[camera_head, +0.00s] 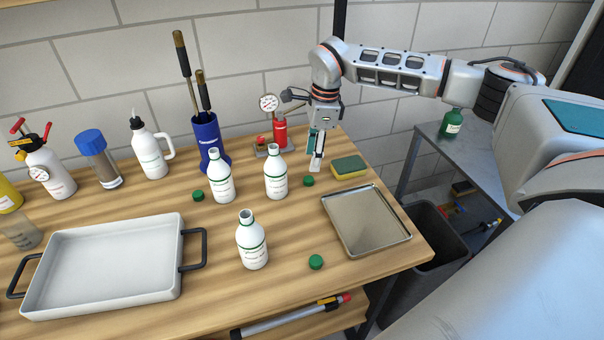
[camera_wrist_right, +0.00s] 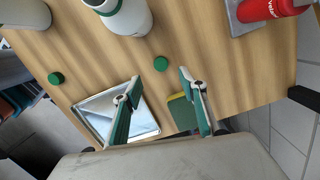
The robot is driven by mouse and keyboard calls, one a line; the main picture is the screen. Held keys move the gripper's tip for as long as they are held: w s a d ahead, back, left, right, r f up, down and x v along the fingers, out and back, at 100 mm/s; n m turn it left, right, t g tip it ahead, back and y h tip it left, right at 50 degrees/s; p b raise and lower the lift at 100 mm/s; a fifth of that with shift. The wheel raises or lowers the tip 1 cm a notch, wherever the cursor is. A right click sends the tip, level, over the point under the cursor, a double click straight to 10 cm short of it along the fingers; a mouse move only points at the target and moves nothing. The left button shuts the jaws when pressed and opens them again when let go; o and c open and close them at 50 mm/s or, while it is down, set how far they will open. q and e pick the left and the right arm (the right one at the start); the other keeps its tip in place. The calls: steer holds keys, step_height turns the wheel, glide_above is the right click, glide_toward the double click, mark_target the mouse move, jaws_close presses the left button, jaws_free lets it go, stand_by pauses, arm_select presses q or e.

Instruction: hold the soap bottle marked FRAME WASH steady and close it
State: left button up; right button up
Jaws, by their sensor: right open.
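Three white bottles with open necks and green-printed labels stand upright on the bench: a back left bottle (camera_head: 221,178), a back right bottle (camera_head: 276,174) and a front bottle (camera_head: 252,242). The print is too small to read, so I cannot tell which is FRAME WASH. Three green caps lie on the bench: a left cap (camera_head: 198,195), a right cap (camera_head: 308,181) and a front cap (camera_head: 316,262). My right gripper (camera_head: 316,166) is open and empty, pointing down above the bench near the right cap. In the wrist view, that cap (camera_wrist_right: 160,63) appears between the fingertips. My left gripper is not in view.
A yellow-green sponge (camera_head: 349,167) and a metal tray (camera_head: 401,238) lie right of the bottles. A red canister (camera_head: 280,132) with a gauge stands behind. A large white tray (camera_head: 172,290) fills the left front. A blue holder (camera_head: 206,137) stands at the back.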

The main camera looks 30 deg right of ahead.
mark_target(309, 179)
steer(key=shift+s+r, duration=0.1)
steer(key=shift+s, duration=0.05)
steer(key=shift+a+f, duration=0.15)
steer(key=shift+f, duration=1.2)
steer(key=f, duration=0.3)
steer(key=w+f, duration=0.1)
steer(key=f, duration=0.1)
steer(key=shift+a+f, duration=0.1)
steer(key=shift+a, duration=0.15)
steer(key=c, duration=0.8)
